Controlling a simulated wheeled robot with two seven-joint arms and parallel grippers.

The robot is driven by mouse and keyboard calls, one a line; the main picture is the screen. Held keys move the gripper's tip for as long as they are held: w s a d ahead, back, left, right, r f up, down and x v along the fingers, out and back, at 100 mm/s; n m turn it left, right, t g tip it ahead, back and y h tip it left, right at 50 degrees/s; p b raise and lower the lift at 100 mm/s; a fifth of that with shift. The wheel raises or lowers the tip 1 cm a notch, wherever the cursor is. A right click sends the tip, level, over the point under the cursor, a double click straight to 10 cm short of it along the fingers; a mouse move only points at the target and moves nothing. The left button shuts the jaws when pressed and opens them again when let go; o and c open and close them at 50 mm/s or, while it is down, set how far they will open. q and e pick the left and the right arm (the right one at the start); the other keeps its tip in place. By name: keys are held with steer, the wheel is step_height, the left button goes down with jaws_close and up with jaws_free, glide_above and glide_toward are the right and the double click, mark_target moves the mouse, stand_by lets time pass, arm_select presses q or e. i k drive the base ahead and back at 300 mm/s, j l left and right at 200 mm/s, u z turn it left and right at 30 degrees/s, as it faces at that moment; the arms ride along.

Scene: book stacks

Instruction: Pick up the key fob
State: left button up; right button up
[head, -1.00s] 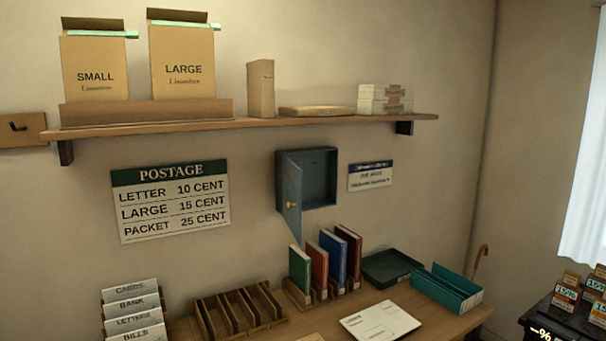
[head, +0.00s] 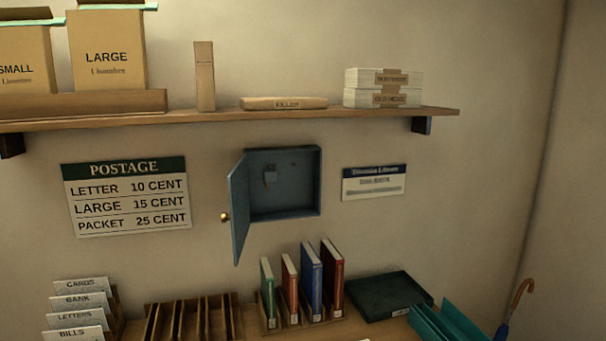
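Neither of my grippers shows in the head view.
Above runs a shelf (head: 300,112) with boxes. Below, a desk holds a letter sorter (head: 80,305), an empty slotted rack (head: 195,318), upright books (head: 310,280), a dark tray (head: 390,296) and a teal tray (head: 445,322). An umbrella (head: 519,295) stands at right.

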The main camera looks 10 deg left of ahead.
mark_target(270, 176)
steer(key=i+l, duration=0.15)
steer(key=l, duration=0.25)
steer(key=i+l, duration=0.2)
steer(key=l, duration=0.2)
steer(key=i+l, duration=0.15)
steer(key=l, duration=0.2)
steer(key=i+l, duration=0.2)
steer(key=l, duration=0.2)
